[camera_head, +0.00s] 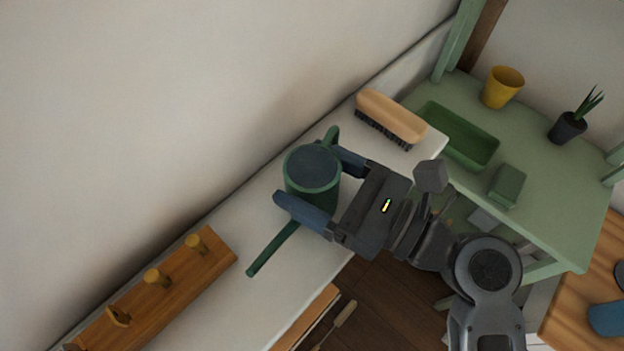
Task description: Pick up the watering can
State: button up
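The watering can (313,188) is dark green, with a round body and a dark top. It appears upright on the white shelf top (275,180). Its long thin spout points to the lower left, and a green handle part shows at its upper right. My gripper (303,174) reaches in from the right with its two blue fingers spread wide, one on the upper right side of the can's body and one on the lower side. I cannot tell whether the fingers touch it. The lower finger hides part of the can where the spout starts.
A wooden brush (391,116) lies close by at the upper right. A wooden peg rail (160,300) lies at the lower left. The wall runs close behind. A green table (545,190) holds a green tray (458,136), yellow cup (502,88), potted plant (568,127) and green block (507,185).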

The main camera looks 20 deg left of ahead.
jog(key=c, duration=0.9)
